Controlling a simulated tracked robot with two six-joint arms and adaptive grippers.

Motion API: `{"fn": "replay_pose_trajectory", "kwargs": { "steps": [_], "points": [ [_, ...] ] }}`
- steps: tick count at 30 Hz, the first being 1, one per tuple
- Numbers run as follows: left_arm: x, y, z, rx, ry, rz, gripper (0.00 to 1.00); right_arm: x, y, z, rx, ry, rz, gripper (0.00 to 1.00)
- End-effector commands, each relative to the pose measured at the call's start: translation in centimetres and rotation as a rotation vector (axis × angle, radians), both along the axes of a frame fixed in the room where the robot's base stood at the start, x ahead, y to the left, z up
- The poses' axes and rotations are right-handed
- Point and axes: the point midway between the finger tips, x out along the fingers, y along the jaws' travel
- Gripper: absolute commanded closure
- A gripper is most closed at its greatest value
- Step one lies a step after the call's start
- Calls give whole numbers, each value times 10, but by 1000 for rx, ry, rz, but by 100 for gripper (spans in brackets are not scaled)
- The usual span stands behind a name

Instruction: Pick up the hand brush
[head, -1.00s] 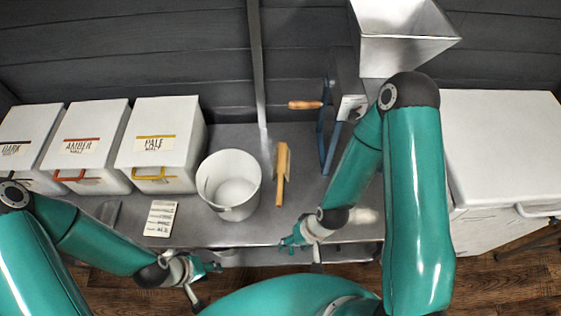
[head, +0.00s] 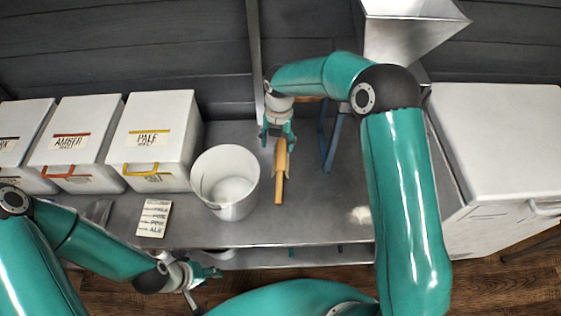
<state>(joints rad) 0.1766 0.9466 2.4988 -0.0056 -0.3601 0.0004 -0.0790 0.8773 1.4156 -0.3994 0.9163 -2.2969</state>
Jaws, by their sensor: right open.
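The hand brush (head: 280,180) lies on the metal bench, just right of the white bucket, with its wooden handle pointing toward the front. My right gripper (head: 277,143) is open over the far end of the brush, its fingers pointing down on either side of it. I cannot tell whether the fingers touch the brush. The far end of the brush is partly hidden by the gripper. My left gripper (head: 207,275) is low in front of the bench's front edge, away from the brush; I cannot tell whether its fingers are apart.
A white bucket (head: 226,205) stands close left of the brush. White bins labelled amber (head: 75,150) and pale (head: 150,150) line the left, with a recipe card (head: 154,218) in front. A mill with a metal hopper (head: 410,35) stands behind my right arm. The bench right of the brush is clear.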

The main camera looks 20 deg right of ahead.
Motion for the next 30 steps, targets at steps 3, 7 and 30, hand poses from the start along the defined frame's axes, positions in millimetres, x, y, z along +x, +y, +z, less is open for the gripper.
{"fn": "replay_pose_trajectory", "kwargs": {
  "steps": [3,7,30],
  "points": [
    [0,0,-3,0,0,0,60,8,-5,10,-28,-5,106,33],
    [0,0,-2,0,0,0,60,9,-6,3,-37,-2,144,33],
    [0,0,5,0,0,0,60,7,-7,-108,-34,-2,140,33]
  ]
}}
